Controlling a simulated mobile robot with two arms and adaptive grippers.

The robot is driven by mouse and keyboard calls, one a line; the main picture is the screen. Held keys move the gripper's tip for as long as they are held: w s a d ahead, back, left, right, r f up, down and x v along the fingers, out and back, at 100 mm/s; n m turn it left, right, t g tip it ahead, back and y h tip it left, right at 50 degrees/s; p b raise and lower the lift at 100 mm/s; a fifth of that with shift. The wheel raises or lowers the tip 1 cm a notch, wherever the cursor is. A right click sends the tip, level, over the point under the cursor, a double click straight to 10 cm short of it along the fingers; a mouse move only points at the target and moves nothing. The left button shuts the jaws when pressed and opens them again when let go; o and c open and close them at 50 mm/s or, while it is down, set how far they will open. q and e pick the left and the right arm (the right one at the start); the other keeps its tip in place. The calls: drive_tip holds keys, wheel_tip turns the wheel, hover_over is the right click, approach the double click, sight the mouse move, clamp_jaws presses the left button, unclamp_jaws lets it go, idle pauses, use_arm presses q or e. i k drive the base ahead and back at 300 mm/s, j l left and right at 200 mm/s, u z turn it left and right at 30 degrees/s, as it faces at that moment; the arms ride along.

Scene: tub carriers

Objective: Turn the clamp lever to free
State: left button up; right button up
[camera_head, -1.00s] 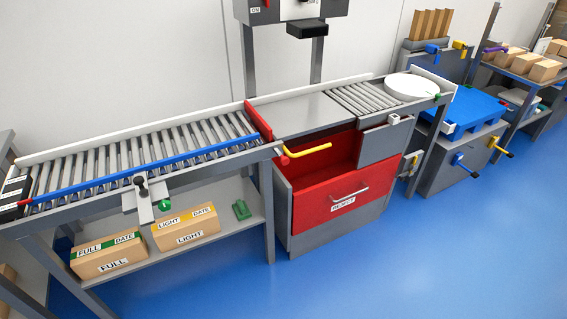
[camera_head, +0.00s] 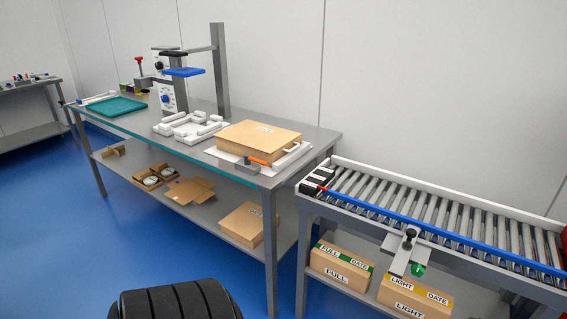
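No part is clearly marked as the clamp lever. An orange handle (camera_head: 259,162) on a small grey block lies at the front edge of the workbench, beside a flat cardboard box (camera_head: 262,139). On the roller conveyor, a grey bracket (camera_head: 397,253) with a black knob (camera_head: 410,232) and a green piece (camera_head: 418,269) sits at the blue guide rail (camera_head: 440,232). A small red piece (camera_head: 322,188) is at the rail's left end. Neither of my grippers is in view.
The workbench (camera_head: 235,178) carries white frame pieces (camera_head: 188,128), a teal tray (camera_head: 118,107) and a grey stand with a blue plate (camera_head: 184,72). Labelled cartons (camera_head: 341,267) lie on the shelf under the conveyor. Blue floor (camera_head: 60,235) is open in front at left.

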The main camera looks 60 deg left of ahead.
sight(247, 158)
drive_tip(key=u, duration=2.15)
